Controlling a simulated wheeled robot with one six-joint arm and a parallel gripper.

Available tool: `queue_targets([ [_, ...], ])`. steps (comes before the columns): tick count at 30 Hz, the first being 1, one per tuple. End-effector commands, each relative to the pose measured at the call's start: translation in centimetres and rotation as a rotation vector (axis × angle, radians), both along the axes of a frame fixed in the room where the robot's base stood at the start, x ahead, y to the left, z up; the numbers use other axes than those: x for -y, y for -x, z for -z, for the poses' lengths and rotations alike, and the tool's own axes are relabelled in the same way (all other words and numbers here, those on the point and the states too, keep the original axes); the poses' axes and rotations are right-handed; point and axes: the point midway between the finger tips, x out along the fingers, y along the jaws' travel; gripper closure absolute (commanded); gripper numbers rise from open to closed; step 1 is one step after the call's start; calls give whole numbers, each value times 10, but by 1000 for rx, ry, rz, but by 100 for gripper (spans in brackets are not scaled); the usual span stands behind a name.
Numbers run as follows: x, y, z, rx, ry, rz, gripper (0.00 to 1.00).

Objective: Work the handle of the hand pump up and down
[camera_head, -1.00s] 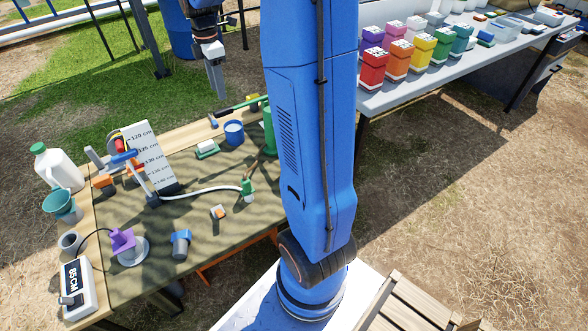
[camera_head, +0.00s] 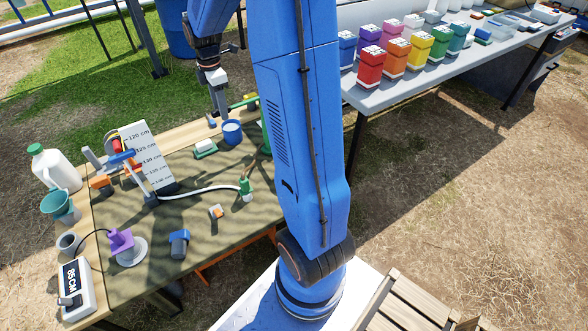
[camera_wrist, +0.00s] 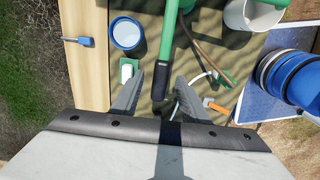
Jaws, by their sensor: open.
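The hand pump is green. Its body (camera_head: 266,138) stands at the far right of the work table, partly hidden behind my arm in the head view. In the wrist view its green handle (camera_wrist: 170,28) comes in from the top and ends in a black grip (camera_wrist: 161,78). My gripper (camera_wrist: 157,96) is open and empty. Its two fingers point toward the grip, which shows between them in the picture; I cannot tell how much height lies between. In the head view my gripper (camera_head: 221,103) is over the far edge of the table, beside the handle (camera_head: 241,103).
A blue cup (camera_head: 232,133) and a small green-and-white block (camera_head: 205,149) stand near the gripper. A white hose (camera_head: 205,190) curves over the table to a green fitting (camera_head: 246,190). A depth board (camera_head: 146,150) and a white jug (camera_head: 55,168) stand at left. Coloured bottles fill the grey table behind.

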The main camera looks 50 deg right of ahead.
Motion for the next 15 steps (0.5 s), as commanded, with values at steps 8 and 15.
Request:
queue_targets([
  [8,0,0,0,0,0,0,86],
  [15,1,0,-2,3,-12,3,98],
])
